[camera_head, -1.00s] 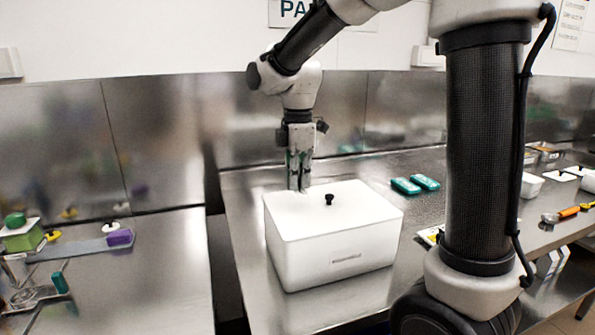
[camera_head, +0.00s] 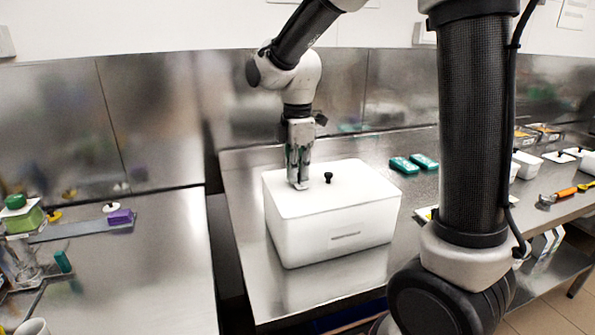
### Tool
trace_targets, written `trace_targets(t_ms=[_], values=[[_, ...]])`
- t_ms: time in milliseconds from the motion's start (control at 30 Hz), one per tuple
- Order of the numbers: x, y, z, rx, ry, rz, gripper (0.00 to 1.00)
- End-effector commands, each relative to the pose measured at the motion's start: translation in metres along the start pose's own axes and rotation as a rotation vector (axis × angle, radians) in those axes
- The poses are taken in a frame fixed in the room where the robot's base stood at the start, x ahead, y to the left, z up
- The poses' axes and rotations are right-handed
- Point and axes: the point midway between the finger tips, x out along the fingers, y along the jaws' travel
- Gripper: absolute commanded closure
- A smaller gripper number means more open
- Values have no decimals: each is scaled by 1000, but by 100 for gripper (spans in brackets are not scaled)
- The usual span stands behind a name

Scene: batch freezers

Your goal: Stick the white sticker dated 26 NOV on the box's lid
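The white box (camera_head: 335,240) stands on the steel counter. It has a flat white lid (camera_head: 345,193) with a small black knob (camera_head: 328,178) and a small grey label on its front face. My gripper (camera_head: 298,186) points straight down over the left part of the lid, left of the knob. Its fingertips are at or just above the lid surface; I cannot tell whether they touch. The fingers look close together, but what lies between them is too small to make out. I cannot make out the white sticker dated 26 NOV.
Two teal cases (camera_head: 413,164) lie on the counter right of the box. White containers (camera_head: 526,165) and an orange-handled tool (camera_head: 566,193) are further right. A separate left counter (camera_head: 150,260) holds a purple block (camera_head: 120,217) and a green container (camera_head: 24,219). A dark gap separates the counters.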

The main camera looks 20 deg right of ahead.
Motion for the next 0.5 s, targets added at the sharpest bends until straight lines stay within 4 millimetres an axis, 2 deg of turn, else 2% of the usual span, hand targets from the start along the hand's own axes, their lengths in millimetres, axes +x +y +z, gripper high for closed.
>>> trace_targets(t_ms=[500], values=[[4,0,0,0,0,1,100]])
